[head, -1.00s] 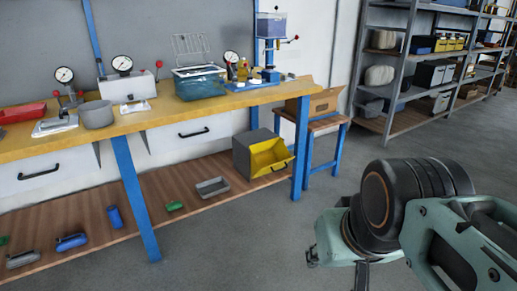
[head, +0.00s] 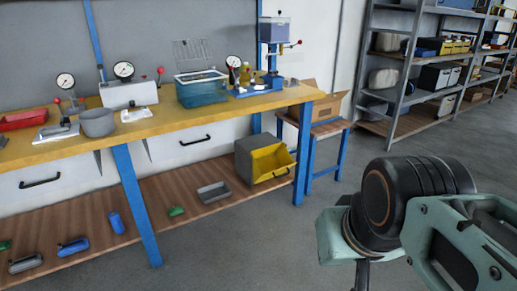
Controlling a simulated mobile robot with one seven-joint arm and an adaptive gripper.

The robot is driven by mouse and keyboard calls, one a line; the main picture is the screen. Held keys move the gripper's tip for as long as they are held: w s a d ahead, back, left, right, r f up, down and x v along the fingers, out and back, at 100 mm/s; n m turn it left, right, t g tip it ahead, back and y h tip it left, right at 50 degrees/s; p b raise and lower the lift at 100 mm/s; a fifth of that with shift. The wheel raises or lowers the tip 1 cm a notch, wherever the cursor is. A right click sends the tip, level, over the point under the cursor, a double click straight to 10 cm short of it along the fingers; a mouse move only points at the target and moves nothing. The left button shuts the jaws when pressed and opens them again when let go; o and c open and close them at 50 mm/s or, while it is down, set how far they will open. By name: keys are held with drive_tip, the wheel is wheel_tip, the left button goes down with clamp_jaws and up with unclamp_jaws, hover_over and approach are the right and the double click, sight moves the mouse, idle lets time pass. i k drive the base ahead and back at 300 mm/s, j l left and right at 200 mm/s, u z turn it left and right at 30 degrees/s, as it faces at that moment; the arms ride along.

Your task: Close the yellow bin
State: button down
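The yellow bin (head: 272,166) is a yellow tilt-out front in a grey housing (head: 243,165). It stands on the wooden lower shelf at the right end of the workbench. Its yellow front leans outward and its top is open. My arm fills the lower right of the head view, well to the right of the bin and apart from it. Only a small dark part of my gripper (head: 362,274) shows below the green wrist. Its fingertips are hidden or cut off, so I cannot tell its opening.
The yellow workbench (head: 165,118) holds gauges, a grey pot (head: 97,122) and a teal container (head: 202,92). A blue leg (head: 304,150) stands just right of the bin. A small side table (head: 330,128) carries a cardboard box. Grey floor (head: 240,245) in front is clear.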

sight(269, 163)
drive_tip(key=i+l+u, duration=0.1)
drive_tip(key=i, duration=0.3)
drive_tip(key=i+l+u, duration=0.1)
drive_tip(key=i+l, duration=0.3)
